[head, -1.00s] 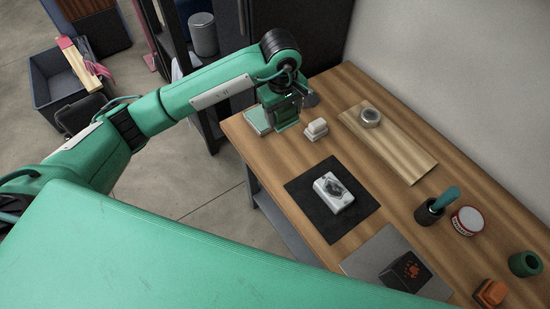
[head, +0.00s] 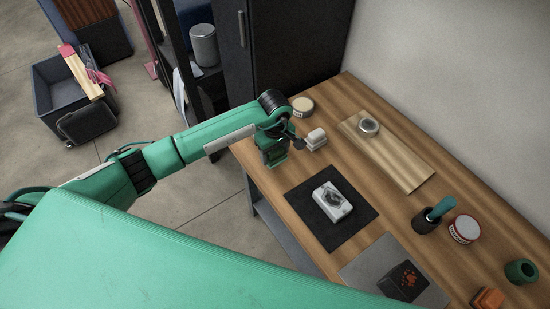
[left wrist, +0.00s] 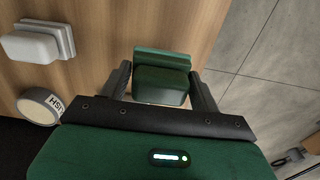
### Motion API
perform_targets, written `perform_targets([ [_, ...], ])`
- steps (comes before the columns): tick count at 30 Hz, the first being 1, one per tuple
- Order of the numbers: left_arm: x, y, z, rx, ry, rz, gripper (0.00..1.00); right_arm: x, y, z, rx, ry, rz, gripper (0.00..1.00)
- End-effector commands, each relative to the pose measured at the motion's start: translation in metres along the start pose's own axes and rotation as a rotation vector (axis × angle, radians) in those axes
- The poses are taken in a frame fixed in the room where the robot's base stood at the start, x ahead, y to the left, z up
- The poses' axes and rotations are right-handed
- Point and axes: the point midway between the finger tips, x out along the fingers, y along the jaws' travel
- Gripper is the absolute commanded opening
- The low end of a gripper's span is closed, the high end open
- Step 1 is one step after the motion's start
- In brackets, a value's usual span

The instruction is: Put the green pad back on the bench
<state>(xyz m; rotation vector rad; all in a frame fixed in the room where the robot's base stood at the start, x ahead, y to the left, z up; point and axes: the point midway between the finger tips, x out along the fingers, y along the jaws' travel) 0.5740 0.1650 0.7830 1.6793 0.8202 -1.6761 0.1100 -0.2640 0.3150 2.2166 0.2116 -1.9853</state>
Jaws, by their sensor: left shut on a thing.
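The green pad (left wrist: 162,62) shows in the left wrist view between the two dark fingers of my left gripper (left wrist: 162,82), which is shut on it. In the head view my left gripper (head: 274,158) is at the near-left edge of the wooden bench (head: 268,185), left of the white block. The pad is mostly hidden there by the gripper. Bench wood lies behind the pad in the wrist view, with floor to the right; I cannot tell whether the pad touches the bench. My right gripper is not in view.
A white stepped block (head: 316,139) and a round tin (head: 302,105) stand close to the gripper. A black mat (head: 355,227) with a white device (head: 332,200) lies nearer. A light board (head: 405,168) bears a small round tin (head: 369,126). A dark cabinet (head: 290,45) stands behind.

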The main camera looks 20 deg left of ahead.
Motion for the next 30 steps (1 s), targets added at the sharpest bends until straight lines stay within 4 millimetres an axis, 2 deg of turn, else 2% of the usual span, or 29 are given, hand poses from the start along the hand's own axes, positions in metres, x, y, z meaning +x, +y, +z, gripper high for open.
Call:
perform_targets([
  [5, 0.017, -0.001, 0.001, -0.001, -0.002, -0.002, 0.45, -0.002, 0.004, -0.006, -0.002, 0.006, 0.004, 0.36],
  [9, 0.039, 0.0, 0.001, -0.001, -0.002, -0.002, 0.45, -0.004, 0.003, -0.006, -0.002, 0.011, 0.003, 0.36],
  [16, 0.043, 0.0, 0.001, 0.001, 0.0, 0.0, 0.45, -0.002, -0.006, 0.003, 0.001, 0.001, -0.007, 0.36],
  [17, 0.044, 0.0, 0.001, 0.001, 0.0, 0.0, 0.67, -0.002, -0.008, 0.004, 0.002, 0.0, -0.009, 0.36],
  [20, 0.043, 0.0, 0.001, 0.001, 0.0, 0.0, 0.85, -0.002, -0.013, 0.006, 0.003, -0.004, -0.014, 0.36],
  [30, 0.04, 0.0, 0.0, 0.001, 0.001, 0.001, 0.85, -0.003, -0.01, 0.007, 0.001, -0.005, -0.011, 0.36],
])
